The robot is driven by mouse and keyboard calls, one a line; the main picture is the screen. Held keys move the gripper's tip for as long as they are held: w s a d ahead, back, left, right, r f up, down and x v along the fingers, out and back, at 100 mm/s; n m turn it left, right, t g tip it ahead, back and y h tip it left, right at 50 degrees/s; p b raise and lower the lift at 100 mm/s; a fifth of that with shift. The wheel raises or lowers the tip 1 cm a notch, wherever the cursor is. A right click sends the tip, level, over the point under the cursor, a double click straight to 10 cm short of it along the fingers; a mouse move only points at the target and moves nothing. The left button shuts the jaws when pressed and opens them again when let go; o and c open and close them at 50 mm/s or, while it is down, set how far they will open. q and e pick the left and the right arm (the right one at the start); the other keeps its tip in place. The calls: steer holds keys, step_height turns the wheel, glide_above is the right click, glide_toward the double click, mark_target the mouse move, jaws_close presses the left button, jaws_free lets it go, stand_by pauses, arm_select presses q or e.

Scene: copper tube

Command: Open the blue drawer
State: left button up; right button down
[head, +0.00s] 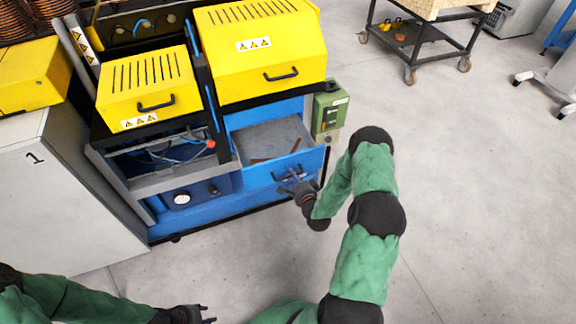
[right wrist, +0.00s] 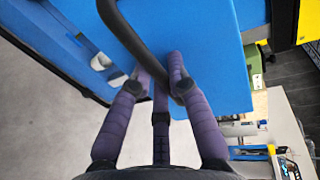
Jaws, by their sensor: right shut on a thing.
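The blue drawer (head: 262,178) stands pulled out from the blue and yellow machine. Its grey inside shows from above, with a few copper-coloured pieces (head: 271,159) lying in it. My right gripper (head: 293,185) is at the drawer's front and shut on its dark handle (head: 283,175). In the right wrist view the fingers (right wrist: 162,80) close around the lower end of the black curved handle (right wrist: 135,38), in front of the blue drawer face (right wrist: 205,55). My left gripper (head: 205,314) is low in the head view, away from the machine, with its fingers apart and nothing between them.
Yellow covers (head: 262,50) with black handles sit above the drawer. A green control box (head: 328,112) is right of the drawer, close to my right arm. A white cabinet (head: 50,200) stands at left. A wheeled cart (head: 425,35) is far back. The grey floor at right is clear.

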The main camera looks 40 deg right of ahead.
steer(key=shift+v, duration=0.85)
steer(key=shift+f, duration=0.2)
steer(key=c, duration=1.2)
jaws_free()
steer(key=shift+o, duration=0.2)
steer(key=shift+s, duration=0.15)
steer(key=v, duration=1.1)
steer(key=shift+s, duration=0.35)
steer(key=shift+r, duration=0.1)
